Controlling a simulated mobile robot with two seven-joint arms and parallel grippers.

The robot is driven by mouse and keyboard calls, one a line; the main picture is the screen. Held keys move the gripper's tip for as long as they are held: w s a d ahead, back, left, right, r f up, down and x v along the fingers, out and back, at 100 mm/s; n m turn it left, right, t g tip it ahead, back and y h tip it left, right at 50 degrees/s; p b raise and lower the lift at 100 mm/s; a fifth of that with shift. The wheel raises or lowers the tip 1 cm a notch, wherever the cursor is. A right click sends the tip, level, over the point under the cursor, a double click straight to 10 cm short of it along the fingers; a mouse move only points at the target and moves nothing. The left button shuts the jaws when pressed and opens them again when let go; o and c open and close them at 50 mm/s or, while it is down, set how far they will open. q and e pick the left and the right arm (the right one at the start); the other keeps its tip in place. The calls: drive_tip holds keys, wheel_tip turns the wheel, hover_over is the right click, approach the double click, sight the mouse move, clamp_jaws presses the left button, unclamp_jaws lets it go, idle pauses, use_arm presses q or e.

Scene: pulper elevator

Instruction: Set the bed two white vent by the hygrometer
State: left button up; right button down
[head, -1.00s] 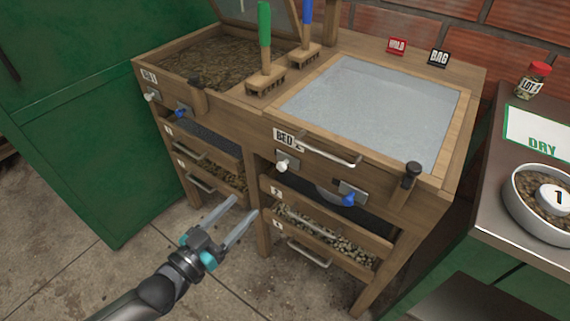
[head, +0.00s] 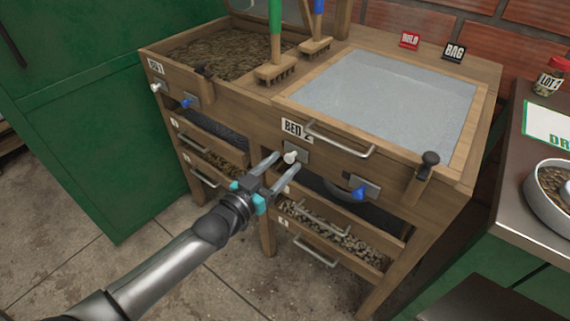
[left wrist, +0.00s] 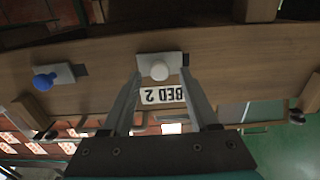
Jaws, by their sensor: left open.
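The bed two white vent knob (head: 290,156) sits on a grey plate on the front of the right-hand bed, just below the BED 2 label (head: 297,129). My left gripper (head: 278,172) is open, its two fingers reaching toward this white knob. In the left wrist view, the white knob (left wrist: 159,71) lies between the fingertips (left wrist: 160,78), with a finger at either side; I cannot tell whether they touch it. The bed two blue knob (head: 359,193) is to the right on its own plate. I see no hygrometer that I can make out. My right gripper is not in view.
A bar handle (head: 338,139) juts from the bed front near the label, and a dark knobbed post (head: 426,168) stands at the right corner. Drawers with handles (head: 316,252) lie below. Bed one's white knob (head: 156,88) is further left. Open floor lies in front.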

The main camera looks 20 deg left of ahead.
use_arm(q)
drive_tip(key=shift+x, duration=0.85)
clamp_jaws()
idle(1.0)
